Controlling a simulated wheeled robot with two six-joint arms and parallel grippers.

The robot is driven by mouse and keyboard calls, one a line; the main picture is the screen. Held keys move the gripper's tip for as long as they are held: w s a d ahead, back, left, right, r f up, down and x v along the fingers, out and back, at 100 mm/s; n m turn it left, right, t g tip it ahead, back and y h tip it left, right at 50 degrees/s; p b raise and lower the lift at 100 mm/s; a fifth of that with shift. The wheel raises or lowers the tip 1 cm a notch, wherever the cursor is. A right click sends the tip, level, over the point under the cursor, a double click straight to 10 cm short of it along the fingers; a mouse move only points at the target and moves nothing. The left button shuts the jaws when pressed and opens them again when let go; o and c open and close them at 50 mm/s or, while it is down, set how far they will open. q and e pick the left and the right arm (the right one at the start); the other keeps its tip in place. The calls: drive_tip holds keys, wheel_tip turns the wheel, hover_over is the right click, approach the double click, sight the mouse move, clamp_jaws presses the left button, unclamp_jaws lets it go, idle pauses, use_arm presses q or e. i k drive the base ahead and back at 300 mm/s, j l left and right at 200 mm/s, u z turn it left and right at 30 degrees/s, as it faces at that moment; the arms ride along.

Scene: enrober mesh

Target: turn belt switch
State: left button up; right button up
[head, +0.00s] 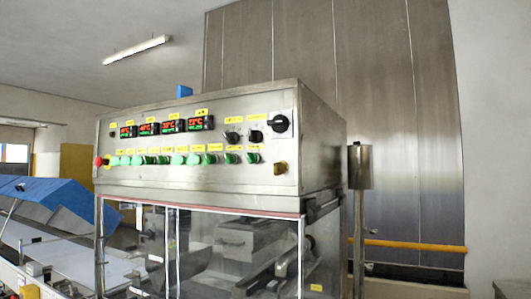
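A steel control box stands in the middle of the head view, its front panel (190,178) facing me at a slant. Black rotary switches sit at the panel's upper right: a large one on a pale square plate (281,123), and two smaller ones, the middle switch (255,135) and the left switch (232,137). A brownish knob or lock (280,168) sits below them. The yellow labels are too small to read, so I cannot tell which is the belt switch. Neither of my grippers is in view.
A row of green buttons (177,159) and several lit red displays (171,126) fill the panel. A red knob (98,161) is at its left end. Below are clear machine covers (200,240). A steel post (360,170) stands right; a blue-hooded conveyor (50,195) is left.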

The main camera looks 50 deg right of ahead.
sight(177, 159)
drive_tip(key=z, duration=1.35)
